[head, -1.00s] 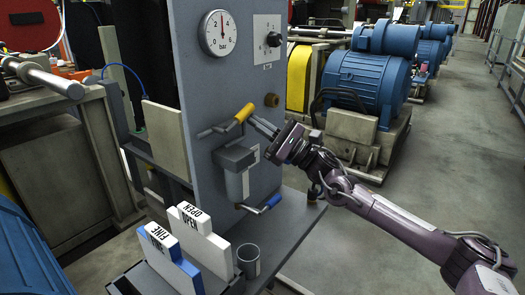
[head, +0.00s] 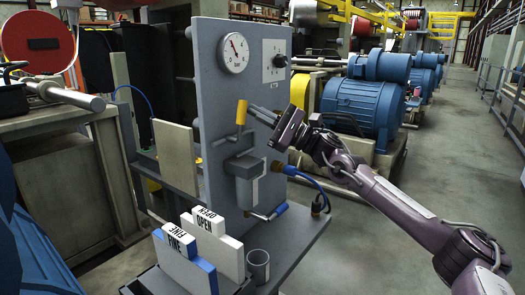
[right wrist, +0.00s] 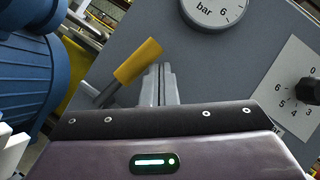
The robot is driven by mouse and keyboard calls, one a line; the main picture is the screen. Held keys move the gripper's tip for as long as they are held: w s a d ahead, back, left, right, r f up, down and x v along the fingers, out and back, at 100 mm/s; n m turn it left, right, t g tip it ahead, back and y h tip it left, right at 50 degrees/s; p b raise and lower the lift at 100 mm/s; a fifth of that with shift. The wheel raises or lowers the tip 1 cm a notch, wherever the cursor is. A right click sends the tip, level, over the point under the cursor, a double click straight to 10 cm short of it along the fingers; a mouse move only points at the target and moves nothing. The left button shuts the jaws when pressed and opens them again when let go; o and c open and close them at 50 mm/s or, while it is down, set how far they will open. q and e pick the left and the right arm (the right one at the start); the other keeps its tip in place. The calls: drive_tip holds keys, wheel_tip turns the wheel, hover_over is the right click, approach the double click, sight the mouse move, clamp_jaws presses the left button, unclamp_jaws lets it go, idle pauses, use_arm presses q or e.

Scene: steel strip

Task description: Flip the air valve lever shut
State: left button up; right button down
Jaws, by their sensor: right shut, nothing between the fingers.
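The air valve lever has a yellow grip (head: 241,112) and stands nearly upright above the grey valve body (head: 240,146) on the grey panel. In the right wrist view the yellow grip (right wrist: 138,61) is tilted, with its metal shank running down to the left. My right gripper (head: 262,114) is shut and empty, its fingertips just right of the yellow grip. In the wrist view the closed fingers (right wrist: 160,84) are close beside the grip; I cannot tell whether they touch it. My left gripper is not in view.
A pressure gauge (head: 233,53) and a black knob (head: 279,61) are on the panel above. A blue-handled lever (head: 279,210) is below. OPEN (head: 217,238) and FINE (head: 187,254) blocks and a grey cup (head: 258,265) stand on the shelf. Clear floor lies to the right.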

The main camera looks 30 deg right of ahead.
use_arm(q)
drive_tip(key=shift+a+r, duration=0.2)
use_arm(e)
drive_tip(key=shift+s+a+r, duration=0.3)
drive_tip(key=shift+a+r, duration=0.15)
drive_tip(key=shift+a, duration=0.25)
drive_tip(key=shift+a, duration=0.1)
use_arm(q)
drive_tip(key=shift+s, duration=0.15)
use_arm(e)
drive_tip(key=shift+r, duration=0.1)
